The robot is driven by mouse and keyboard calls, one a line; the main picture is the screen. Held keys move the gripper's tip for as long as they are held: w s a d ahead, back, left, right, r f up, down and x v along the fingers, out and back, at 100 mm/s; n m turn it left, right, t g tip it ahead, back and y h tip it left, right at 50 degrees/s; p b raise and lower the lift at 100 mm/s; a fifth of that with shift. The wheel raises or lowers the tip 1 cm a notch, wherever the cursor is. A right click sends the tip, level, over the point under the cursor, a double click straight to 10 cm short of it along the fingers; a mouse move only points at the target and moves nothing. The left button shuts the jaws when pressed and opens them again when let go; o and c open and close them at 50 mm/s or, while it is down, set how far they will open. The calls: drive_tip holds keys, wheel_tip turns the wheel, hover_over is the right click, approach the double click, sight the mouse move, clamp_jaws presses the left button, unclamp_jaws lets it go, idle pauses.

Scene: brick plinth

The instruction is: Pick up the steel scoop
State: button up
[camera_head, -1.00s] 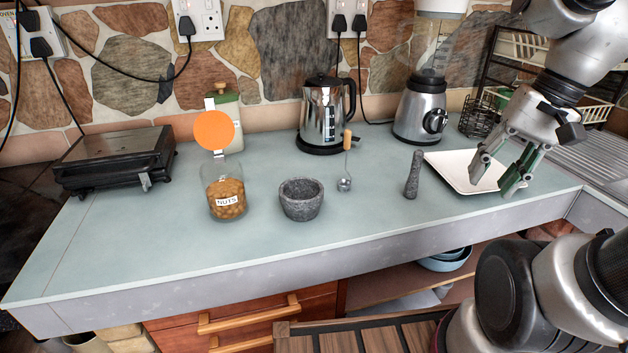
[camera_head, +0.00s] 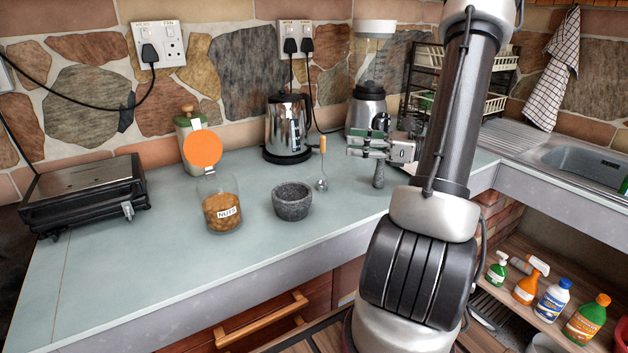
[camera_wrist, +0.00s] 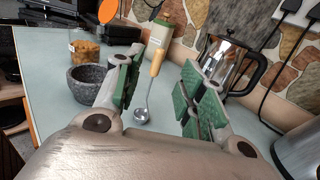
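The steel scoop (camera_head: 321,184) is on the counter right of the stone mortar, its small bowl low and its wooden handle pointing up in the picture. Nothing touches the scoop that I can see.
The stone mortar (camera_head: 292,203) and nuts jar (camera_head: 220,210) stand left of the scoop. The kettle (camera_head: 287,128) is behind it. The pestle (camera_head: 379,175) stands under my gripper, and the blender (camera_head: 367,108) behind. The front counter is clear.

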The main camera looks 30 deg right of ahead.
sight(323, 136)
drive_tip(key=x, duration=0.9)
drive_tip(key=shift+a+f, duration=0.15)
clamp_jaws()
